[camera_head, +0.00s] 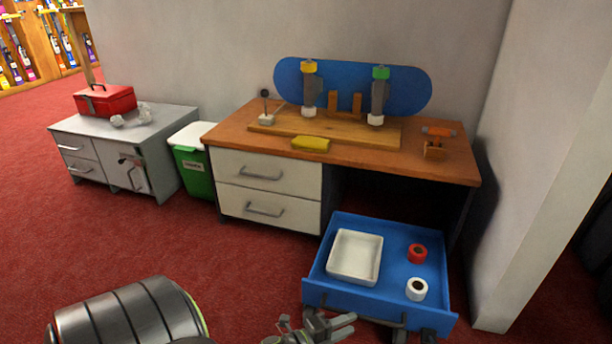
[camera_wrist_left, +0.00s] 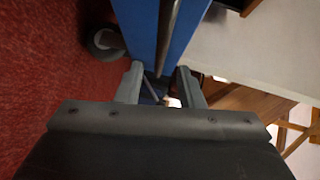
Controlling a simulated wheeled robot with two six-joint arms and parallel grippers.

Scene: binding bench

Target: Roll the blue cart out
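The blue cart (camera_head: 395,232) stands on the red carpet, its near part in front of the desk and its far end by the opening under the desktop. It carries a white tray (camera_head: 355,256), a red roll (camera_head: 417,253) and a white roll (camera_head: 416,289). My left gripper (camera_head: 352,326) is just in front of the cart's near side, fingers spread. In the left wrist view the fingers (camera_wrist_left: 160,82) are apart, with the dark handle bar (camera_wrist_left: 168,35) along the blue cart wall lined up between them. Whether they touch it cannot be told. My right gripper is not in view.
The wooden desk (camera_head: 440,164) with white drawers (camera_head: 266,170) stands behind the cart. A pale wall (camera_head: 535,150) is close on the right. A green bin (camera_head: 197,170) and grey cabinet (camera_head: 155,135) stand left. The carpet (camera_head: 235,260) in front is clear.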

